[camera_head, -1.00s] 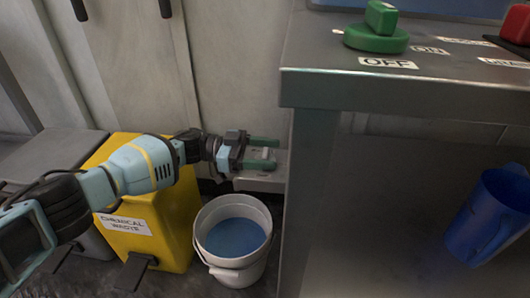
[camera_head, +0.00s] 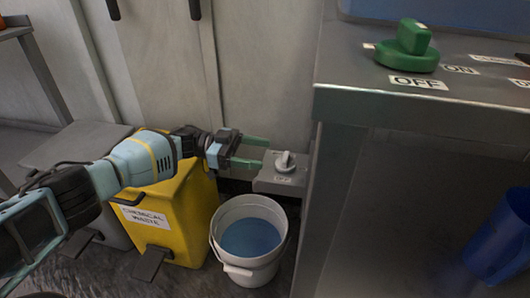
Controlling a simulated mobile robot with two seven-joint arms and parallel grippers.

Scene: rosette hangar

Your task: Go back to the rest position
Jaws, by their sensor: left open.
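My left gripper (camera_head: 256,153) reaches in from the left with its two green fingers apart. Nothing is between them. It hangs above the rim of the white bucket, just left of a small grey box with a round light knob (camera_head: 285,161). The fingertips look apart from the knob, though the depth is hard to judge. My right gripper is not in view.
A white bucket (camera_head: 217,243) holding blue liquid stands on the floor beside a yellow chemical waste bin (camera_head: 183,222). A metal bench (camera_head: 415,104) with a green knob (camera_head: 408,50) fills the right. A blue jug (camera_head: 500,240) shows below it.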

